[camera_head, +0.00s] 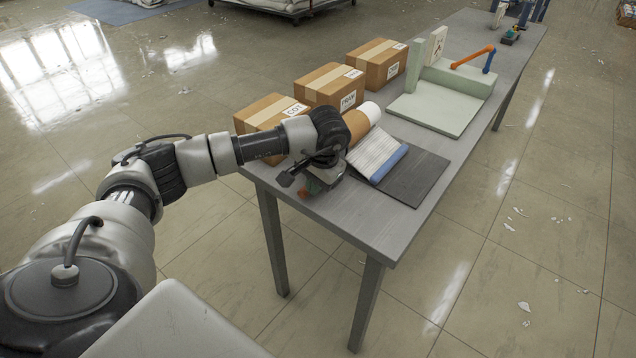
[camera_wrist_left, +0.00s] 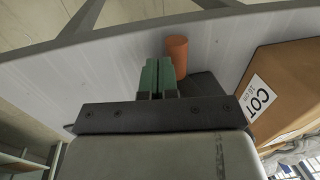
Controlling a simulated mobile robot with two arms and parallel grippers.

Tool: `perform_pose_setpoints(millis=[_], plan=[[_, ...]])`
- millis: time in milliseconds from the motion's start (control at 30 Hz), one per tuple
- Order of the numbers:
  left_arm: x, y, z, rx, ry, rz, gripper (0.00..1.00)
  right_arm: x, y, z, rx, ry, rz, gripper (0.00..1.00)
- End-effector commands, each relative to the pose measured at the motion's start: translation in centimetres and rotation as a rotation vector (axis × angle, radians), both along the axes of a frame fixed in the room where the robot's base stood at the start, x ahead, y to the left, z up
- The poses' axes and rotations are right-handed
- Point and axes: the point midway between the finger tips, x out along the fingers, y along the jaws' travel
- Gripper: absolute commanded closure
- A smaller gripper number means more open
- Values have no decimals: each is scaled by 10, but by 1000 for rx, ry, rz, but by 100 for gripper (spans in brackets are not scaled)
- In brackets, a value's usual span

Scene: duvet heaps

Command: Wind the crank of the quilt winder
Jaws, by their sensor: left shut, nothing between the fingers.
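The quilt winder stands near the front end of the grey table, with a tan and white roll (camera_head: 363,120) and a striped cloth (camera_head: 377,152) with a blue edge. The cloth comes down onto a dark board (camera_head: 418,178). My left gripper (camera_head: 313,187) is at the winder's near left side and hides part of it. In the left wrist view its green fingers (camera_wrist_left: 157,76) are shut and empty. An orange cylinder (camera_wrist_left: 177,56), seemingly the crank's handle, stands right beside the fingertips; I cannot tell if they touch. My right gripper is out of view.
Cardboard boxes line the table's left edge; the nearest (camera_head: 266,113) is close behind my left arm. A pale green device (camera_head: 440,112) with an orange bar (camera_head: 472,57) stands farther along the table (camera_head: 378,235). The floor on the right has white scraps.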

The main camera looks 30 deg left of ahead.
Motion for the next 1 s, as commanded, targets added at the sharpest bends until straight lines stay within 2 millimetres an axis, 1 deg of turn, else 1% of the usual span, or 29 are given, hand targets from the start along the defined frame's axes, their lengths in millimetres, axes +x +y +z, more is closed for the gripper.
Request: perform_pose_setpoints(millis=[100, 300, 667, 767, 900, 967, 1000], plan=[[0, 0, 0, 0, 0, 0, 100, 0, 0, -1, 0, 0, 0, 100], [1, 10, -8, 2, -1, 1, 100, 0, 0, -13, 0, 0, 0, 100], [0, 7, -5, 1, 3, 1, 100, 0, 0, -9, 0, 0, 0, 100], [-2, -1, 0, 1, 3, 1, 100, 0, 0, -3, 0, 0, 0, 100], [-5, -20, 13, 0, -3, 6, 100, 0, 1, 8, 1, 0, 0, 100], [-5, -25, 23, 0, -8, 10, 100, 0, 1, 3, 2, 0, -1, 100], [-5, -27, 33, 0, -10, 9, 100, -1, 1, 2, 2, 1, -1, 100]])
